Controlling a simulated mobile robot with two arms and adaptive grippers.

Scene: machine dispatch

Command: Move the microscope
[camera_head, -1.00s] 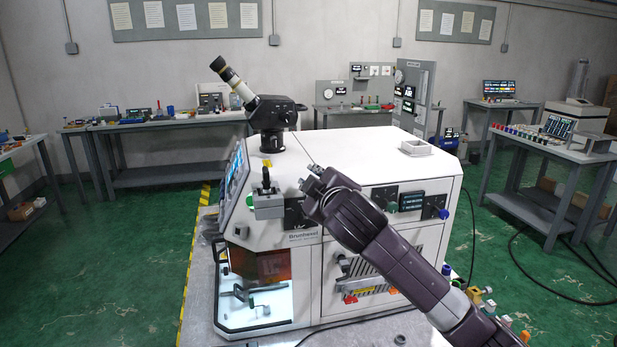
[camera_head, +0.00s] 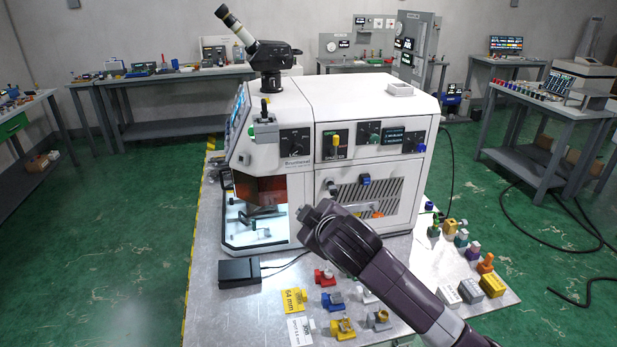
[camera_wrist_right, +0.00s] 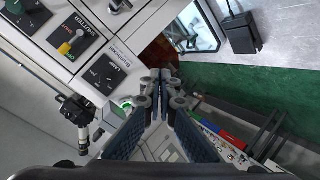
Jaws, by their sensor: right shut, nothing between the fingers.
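The microscope (camera_head: 262,62) is a black head with an angled white and black eyepiece tube. It stands upright on top of the white machine (camera_head: 345,105), at its back left. In the right wrist view the microscope (camera_wrist_right: 75,112) appears at the left, apart from the fingers. My right gripper (camera_head: 304,213) is in front of the machine's lower front, well below and to the right of the microscope. In the right wrist view its fingertips (camera_wrist_right: 160,76) are together with nothing between them. My left gripper is in neither view.
A metal table (camera_head: 225,310) carries the machine. A black box (camera_head: 239,272), a yellow tag (camera_head: 293,299), and several coloured connectors lie in front. More connectors and grey blocks (camera_head: 492,285) lie at the right edge. Knobs and a joystick (camera_head: 264,110) protrude from the machine.

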